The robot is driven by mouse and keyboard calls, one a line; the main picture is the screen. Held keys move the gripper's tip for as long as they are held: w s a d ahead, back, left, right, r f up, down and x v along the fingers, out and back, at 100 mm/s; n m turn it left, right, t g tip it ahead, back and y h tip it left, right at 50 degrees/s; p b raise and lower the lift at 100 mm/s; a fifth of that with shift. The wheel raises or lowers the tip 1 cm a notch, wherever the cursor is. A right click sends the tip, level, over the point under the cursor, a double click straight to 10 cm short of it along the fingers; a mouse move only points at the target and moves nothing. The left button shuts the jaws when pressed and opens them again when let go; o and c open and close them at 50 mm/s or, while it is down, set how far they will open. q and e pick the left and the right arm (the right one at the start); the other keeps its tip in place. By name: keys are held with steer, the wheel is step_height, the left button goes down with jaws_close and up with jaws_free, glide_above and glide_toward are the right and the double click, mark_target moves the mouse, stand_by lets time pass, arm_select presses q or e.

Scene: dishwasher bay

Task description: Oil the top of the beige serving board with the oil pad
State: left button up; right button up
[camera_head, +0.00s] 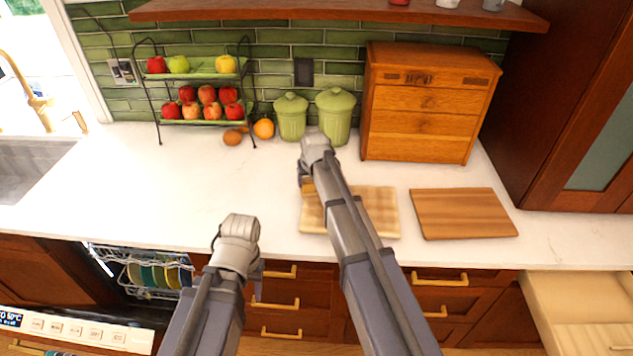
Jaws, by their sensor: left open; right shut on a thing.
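The beige serving board (380,212) lies flat on the white counter, with a checkered light wood top. My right arm crosses over it and hides its middle. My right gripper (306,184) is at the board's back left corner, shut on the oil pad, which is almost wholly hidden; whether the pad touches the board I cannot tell. My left gripper (259,268) is open and empty in front of the counter edge, left of the board; its fingers are mostly hidden behind its wrist.
A darker brown board (462,213) lies to the right. A wooden drawer box (430,105), two green canisters (291,118) and a fruit rack (203,122) stand along the back wall. An open dishwasher (140,270) is at lower left. The counter left of the beige board is clear.

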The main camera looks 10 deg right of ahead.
mark_target(309, 180)
steer(key=shift+a, duration=0.15)
steer(key=shift+w+r+p, duration=0.1)
steer(key=shift+r+p, duration=0.75)
steer(key=shift+p, duration=0.1)
step_height(309, 180, up, 4)
steer(key=p, duration=0.4)
steer(key=shift+r, duration=0.1)
step_height(309, 180, up, 3)
steer(key=p, duration=0.3)
steer(key=shift+r, duration=0.1)
